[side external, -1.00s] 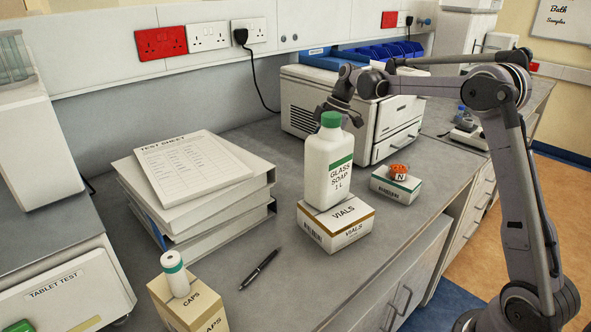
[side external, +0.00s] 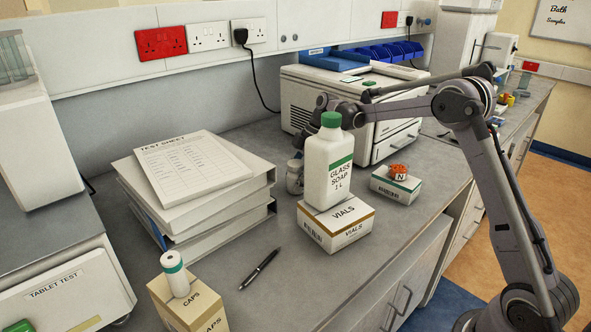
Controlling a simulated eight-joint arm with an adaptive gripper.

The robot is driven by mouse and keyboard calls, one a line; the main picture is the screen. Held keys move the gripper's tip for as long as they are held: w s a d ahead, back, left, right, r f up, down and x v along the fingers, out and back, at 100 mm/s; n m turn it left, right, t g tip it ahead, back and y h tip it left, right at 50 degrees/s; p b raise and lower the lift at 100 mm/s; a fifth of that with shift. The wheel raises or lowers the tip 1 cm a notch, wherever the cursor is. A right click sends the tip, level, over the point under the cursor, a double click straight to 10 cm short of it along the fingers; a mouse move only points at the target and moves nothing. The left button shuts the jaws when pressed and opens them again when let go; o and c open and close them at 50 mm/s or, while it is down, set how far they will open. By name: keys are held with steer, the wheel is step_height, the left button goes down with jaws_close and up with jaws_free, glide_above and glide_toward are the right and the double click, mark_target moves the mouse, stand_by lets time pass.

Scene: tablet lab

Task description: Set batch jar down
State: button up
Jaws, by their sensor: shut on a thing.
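A small greyish jar (side external: 294,178), which appears to be the batch jar, shows just left of and behind the white soap bottle (side external: 328,172). My gripper (side external: 301,147) reaches down behind the bottle and is shut on this jar. The bottle hides much of my fingers and the jar's right side. The jar looks upright, low over or on the grey bench; I cannot tell whether its base touches.
The green-capped bottle stands on a vials box (side external: 336,225), close to the jar. Stacked binders (side external: 195,195) with a test sheet lie to the left. A small box (side external: 396,187) with an orange item is to the right. A pen (side external: 259,269) lies in front on open bench.

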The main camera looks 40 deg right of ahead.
steer(key=shift+f, duration=0.1)
steer(key=o, duration=1.2)
steer(key=v, duration=1.2)
steer(key=shift+r, duration=0.2)
